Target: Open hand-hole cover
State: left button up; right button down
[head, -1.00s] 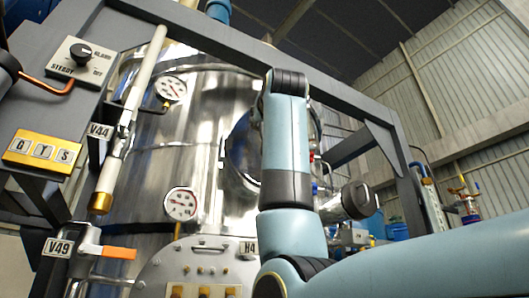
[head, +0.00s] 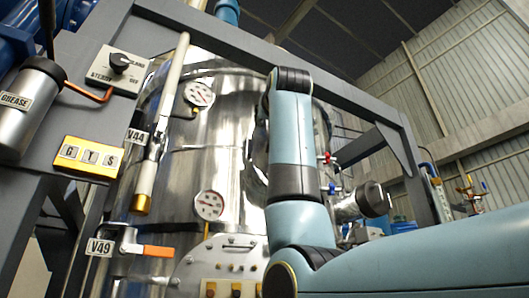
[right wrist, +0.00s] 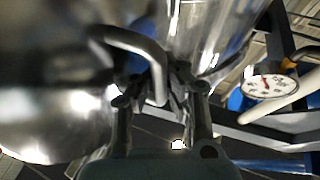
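The hand-hole cover (head: 258,155) is a round shiny metal part on the steel vessel's front. In the head view my right arm hides most of it. In the right wrist view a round shiny surface at the left (right wrist: 50,125), seemingly the cover, is close and blurred. A bent metal handle (right wrist: 150,48) comes from the left and turns down between the fingers of my right gripper (right wrist: 170,85). The fingers draw close together at their tips. Whether they clamp the handle is unclear. The right gripper is hidden behind its arm in the head view. My left gripper is not in view.
The steel vessel (head: 180,160) stands behind a grey frame (head: 230,32). Two gauges (head: 209,205) and a white pipe (head: 165,100) are on the left. The V49 valve (head: 130,247) has an orange handle. A grease container (head: 30,105) stands at far left.

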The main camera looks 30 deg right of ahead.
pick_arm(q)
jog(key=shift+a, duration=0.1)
pick_arm(e)
jog(key=c, duration=2)
grip_release()
jog(key=shift+w+f, duration=0.1)
jog(key=shift+f, duration=0.15)
jog(key=shift+o, duration=1)
jog(key=shift+s+r, duration=0.1)
jog(key=shift+s, duration=0.1)
jog(key=o, duration=0.4)
jog(key=shift+s+r, duration=0.15)
jog(key=shift+s, duration=0.2)
jog(key=shift+o, duration=0.2)
jog(key=shift+w, duration=0.25)
jog(key=shift+s, duration=0.15)
jog(key=v, duration=1.1)
jog(key=shift+s+f, duration=0.3)
jog(key=shift+a, duration=0.1)
